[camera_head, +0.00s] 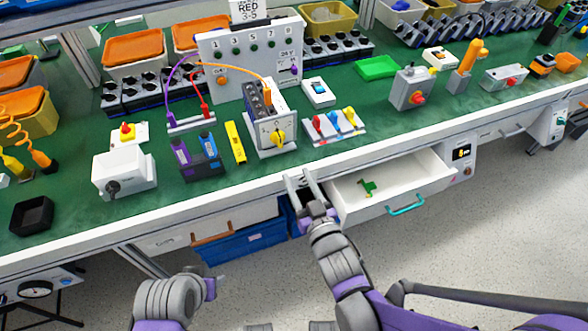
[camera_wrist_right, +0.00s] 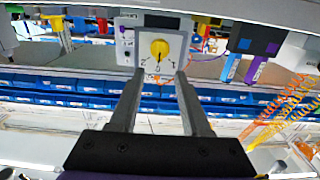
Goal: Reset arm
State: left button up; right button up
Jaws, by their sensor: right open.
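The rotary switch is a white and grey box (camera_head: 268,118) with a yellow knob (camera_head: 278,138) on its front, standing near the table's front edge. In the right wrist view the knob (camera_wrist_right: 160,49) shows at the top on a white plate, beyond the fingers. My right gripper (camera_head: 301,178) is open and empty, in front of and below the switch at the table edge. Its two fingers (camera_wrist_right: 158,76) are spread apart and touch neither box nor knob. My left arm shows at the bottom left of the head view; its fingers do not show.
An open white drawer (camera_head: 338,207) with a green item (camera_head: 368,187) juts out just right of my right gripper. A blue bin (camera_head: 246,243) is under the table. Colored clips (camera_head: 333,125), a yellow block (camera_head: 235,142) and a white switch box (camera_head: 124,172) stand around the switch.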

dwell(0.5)
jog(key=s+d+f+m+g+h, duration=0.2)
jog(key=s+d+f+g+h, duration=0.25)
jog(key=d, duration=0.45)
jog(key=s+d+f+m+g+h, duration=0.1)
jog(key=s+d+f+g, duration=0.2)
jog(key=s, duration=0.4)
jog(key=s+d+f+m+g, duration=0.1)
jog(key=s+d+g, duration=0.1)
jog(key=s+g, duration=0.4)
pick_arm(q)
notch_tip(320, 180, up, 17)
jog(key=w+p, duration=0.2)
jog(key=p, duration=1.3)
jog(key=shift+f+t, duration=0.2)
jog(key=shift+t, duration=0.2)
pick_arm(e)
notch_tip(320, 180, up, 16)
jog(key=t, duration=0.1)
jog(key=shift+d+t, duration=0.15)
jog(key=shift+t, duration=0.2)
